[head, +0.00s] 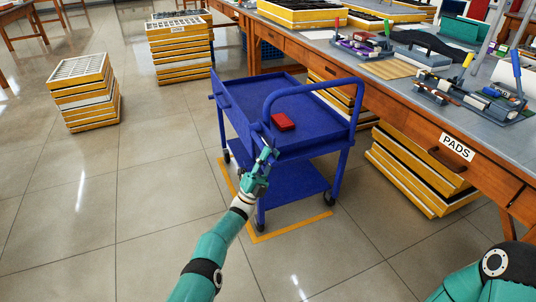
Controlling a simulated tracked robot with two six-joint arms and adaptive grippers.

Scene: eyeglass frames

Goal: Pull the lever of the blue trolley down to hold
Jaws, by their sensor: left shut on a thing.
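The blue trolley (300,145) stands on the floor in the middle of the head view, with a raised push bar at its near right side. A small red object (283,122) lies on its top tray. My left gripper (266,152) is at the trolley's near left edge. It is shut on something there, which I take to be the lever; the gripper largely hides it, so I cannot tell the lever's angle. My right arm shows only in part at the lower right, and its gripper is out of view.
Yellow tape (290,228) marks the floor around the trolley. A long workbench (400,88) with tools stands close on the right, with stacked trays (415,178) under it. More tray stacks (84,92) stand at the left and back.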

